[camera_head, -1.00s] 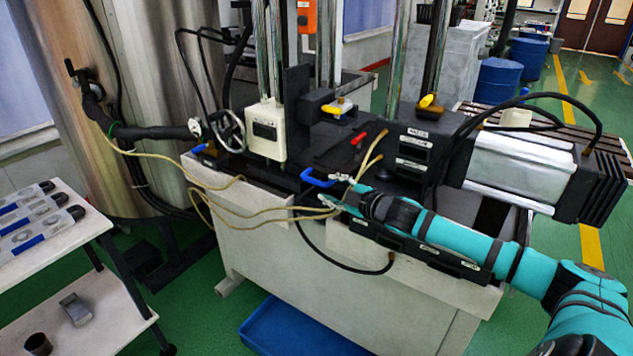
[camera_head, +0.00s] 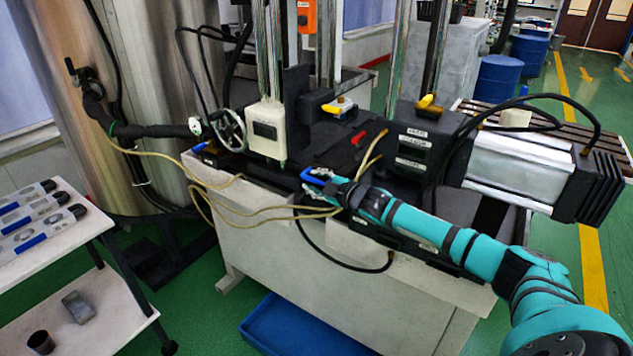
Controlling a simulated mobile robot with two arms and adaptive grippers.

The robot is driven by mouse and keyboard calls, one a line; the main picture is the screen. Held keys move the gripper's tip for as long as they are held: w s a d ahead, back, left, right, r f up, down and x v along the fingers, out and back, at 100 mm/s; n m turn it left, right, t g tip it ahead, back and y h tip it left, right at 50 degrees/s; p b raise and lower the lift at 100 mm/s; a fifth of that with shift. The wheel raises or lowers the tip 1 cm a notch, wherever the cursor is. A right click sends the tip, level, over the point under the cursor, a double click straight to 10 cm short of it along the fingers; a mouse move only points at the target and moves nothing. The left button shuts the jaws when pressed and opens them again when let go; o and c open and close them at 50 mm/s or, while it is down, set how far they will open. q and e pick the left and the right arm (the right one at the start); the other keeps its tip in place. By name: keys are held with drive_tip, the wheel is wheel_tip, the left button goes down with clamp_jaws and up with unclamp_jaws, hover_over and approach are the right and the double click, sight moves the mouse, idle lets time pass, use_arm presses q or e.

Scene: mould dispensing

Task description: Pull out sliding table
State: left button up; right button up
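The machine (camera_head: 300,260) stands in the middle on a pale base, with dark plates and upright columns on top. A blue handle (camera_head: 317,174) sits at the front edge of its dark sliding table (camera_head: 338,152). My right gripper (camera_head: 318,183) comes in from the right and is at the blue handle, its fingertips overlapping it in the picture. The fingers look apart, but I cannot tell whether they have closed on the handle. My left gripper is not in view.
Tan and black hoses (camera_head: 270,212) run across the machine's front near my gripper. A blue tray (camera_head: 300,330) lies on the floor below. A white shelf cart (camera_head: 85,250) with parts stands left. A steel tank (camera_head: 150,80) is behind it. A motor (camera_head: 530,165) is at right.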

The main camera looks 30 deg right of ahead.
clamp_jaws()
